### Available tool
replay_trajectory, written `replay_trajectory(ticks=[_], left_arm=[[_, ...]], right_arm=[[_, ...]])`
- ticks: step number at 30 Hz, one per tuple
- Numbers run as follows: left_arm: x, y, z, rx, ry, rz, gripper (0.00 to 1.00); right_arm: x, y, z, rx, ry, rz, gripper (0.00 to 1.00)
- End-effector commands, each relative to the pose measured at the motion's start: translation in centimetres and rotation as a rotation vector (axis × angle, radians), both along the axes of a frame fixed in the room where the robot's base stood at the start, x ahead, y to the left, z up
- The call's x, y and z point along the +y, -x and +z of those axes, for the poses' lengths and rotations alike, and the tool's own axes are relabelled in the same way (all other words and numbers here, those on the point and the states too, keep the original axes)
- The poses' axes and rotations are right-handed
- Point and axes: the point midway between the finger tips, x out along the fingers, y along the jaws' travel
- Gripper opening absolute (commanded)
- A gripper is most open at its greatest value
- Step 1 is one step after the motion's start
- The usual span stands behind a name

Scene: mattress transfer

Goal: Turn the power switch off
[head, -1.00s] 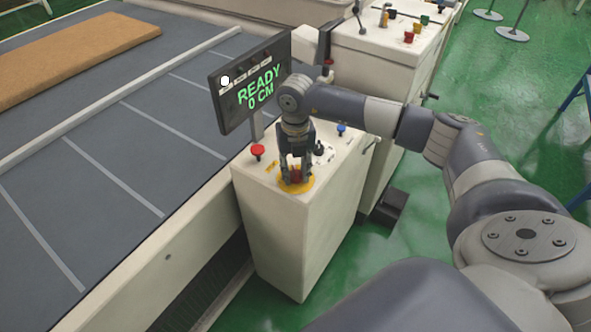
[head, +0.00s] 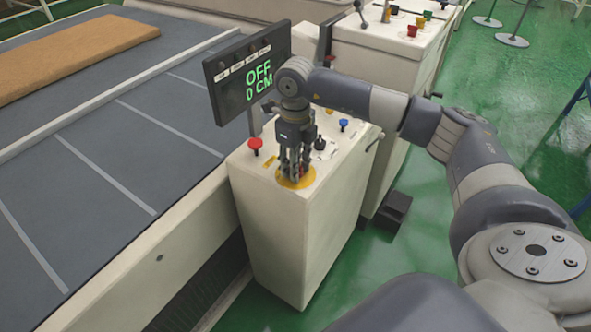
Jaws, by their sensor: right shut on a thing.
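The power switch (head: 302,171) is a small red knob on a yellow round plate (head: 297,181) on top of a white control box (head: 285,235). My right gripper (head: 295,172) points down over the plate and is shut on the red switch, whose body is mostly hidden behind the fingers. The display (head: 247,72) behind the box reads "OFF" and "0 CM" in green. My left gripper is not in view.
A red button (head: 255,144), a blue knob (head: 343,125) and a black knob (head: 320,144) stand on the same box top. A brown mattress (head: 75,52) lies on the grey conveyor table (head: 110,150) at left. A second control cabinet (head: 385,50) stands behind.

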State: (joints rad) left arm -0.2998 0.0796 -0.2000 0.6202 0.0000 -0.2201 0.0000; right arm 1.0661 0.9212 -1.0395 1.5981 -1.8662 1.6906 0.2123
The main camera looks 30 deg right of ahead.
Motion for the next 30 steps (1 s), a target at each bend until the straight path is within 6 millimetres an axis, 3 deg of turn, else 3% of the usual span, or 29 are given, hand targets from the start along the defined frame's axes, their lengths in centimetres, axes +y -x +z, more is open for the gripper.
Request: replay_trajectory(ticks=[18, 30], left_arm=[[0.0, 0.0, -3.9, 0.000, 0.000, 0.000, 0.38], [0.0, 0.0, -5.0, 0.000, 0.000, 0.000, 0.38]], right_arm=[[0.0, -0.1, -0.2, -0.003, 0.001, 0.563, 0.06], [0.0, 0.0, 0.0, -0.002, 0.000, 0.780, 0.06]])
